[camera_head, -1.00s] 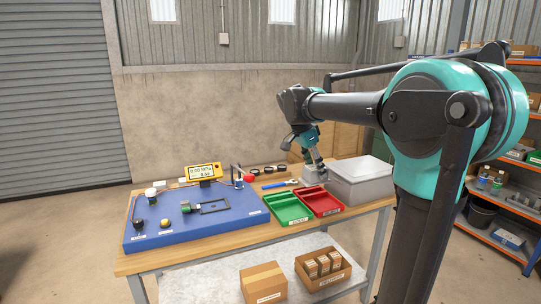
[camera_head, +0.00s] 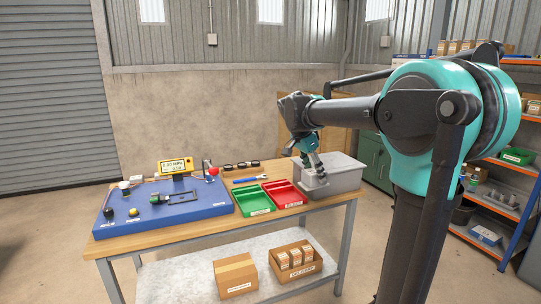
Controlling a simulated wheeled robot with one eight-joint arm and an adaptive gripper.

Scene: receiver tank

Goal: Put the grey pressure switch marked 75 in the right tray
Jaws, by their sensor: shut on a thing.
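My gripper (camera_head: 316,173) points down over the grey box (camera_head: 345,178) at the right end of the bench. It is shut on a small grey thing that is mostly hidden by the fingers; I take it for the pressure switch, but its mark 75 cannot be read. The green tray (camera_head: 254,199) lies left of the red tray (camera_head: 286,193), side by side on the bench. Both look empty; their front labels are too small to read surely. The blue test panel (camera_head: 190,211) carries a yellow display (camera_head: 176,167) with unclear digits.
A red-knobbed lever (camera_head: 212,171) rises at the panel's back right. A closed carton (camera_head: 235,275) and an open carton (camera_head: 297,262) stand on the lower shelf.

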